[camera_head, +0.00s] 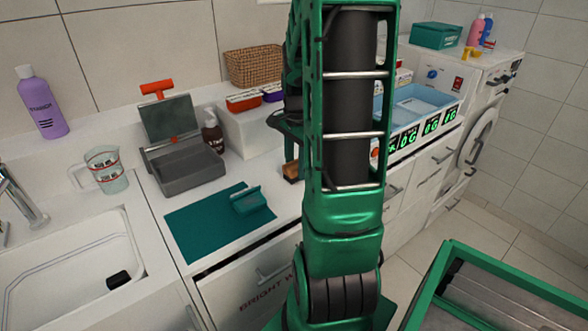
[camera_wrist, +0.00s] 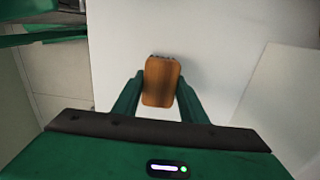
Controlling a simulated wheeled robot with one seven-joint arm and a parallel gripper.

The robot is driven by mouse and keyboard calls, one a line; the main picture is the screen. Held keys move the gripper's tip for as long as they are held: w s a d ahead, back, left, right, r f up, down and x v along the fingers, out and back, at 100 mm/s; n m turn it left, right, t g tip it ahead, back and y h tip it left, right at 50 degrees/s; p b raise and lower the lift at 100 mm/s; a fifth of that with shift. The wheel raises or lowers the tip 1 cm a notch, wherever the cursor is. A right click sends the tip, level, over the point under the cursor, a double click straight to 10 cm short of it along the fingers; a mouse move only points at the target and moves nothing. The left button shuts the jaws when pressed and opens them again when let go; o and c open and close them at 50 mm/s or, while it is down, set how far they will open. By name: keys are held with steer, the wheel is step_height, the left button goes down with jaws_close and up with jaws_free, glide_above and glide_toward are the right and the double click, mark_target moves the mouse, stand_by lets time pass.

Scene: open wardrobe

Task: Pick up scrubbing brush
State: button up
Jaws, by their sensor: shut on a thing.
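The scrubbing brush shows in the wrist view as a brown wooden block (camera_wrist: 161,84) with dark bristles just visible at its far edge. My gripper (camera_wrist: 160,95) has its two green fingers on either side of the block and is shut on it. In the head view a small part of the brown brush (camera_head: 291,171) shows at the left of my arm, over the white counter. My arm hides the rest of the brush and most of the gripper there. I cannot tell whether the brush touches the counter.
A teal mat (camera_head: 200,226) with a teal dustpan-like item (camera_head: 249,200) lies left of my arm. A grey open box (camera_head: 187,165), a measuring cup (camera_head: 106,172) and a sink (camera_head: 70,262) are further left. A blue tray (camera_head: 420,103) stands at right. A wicker basket (camera_head: 253,67) stands behind.

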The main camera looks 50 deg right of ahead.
mark_target(296, 163)
steer(key=shift+r, duration=0.1)
steer(key=shift+r, duration=0.5)
step_height(296, 163, up, 3)
steer(key=shift+f, duration=0.2)
steer(key=a+r, duration=0.7)
steer(key=a, duration=0.4)
steer(key=shift+a, duration=0.35)
steer(key=shift+r, duration=0.1)
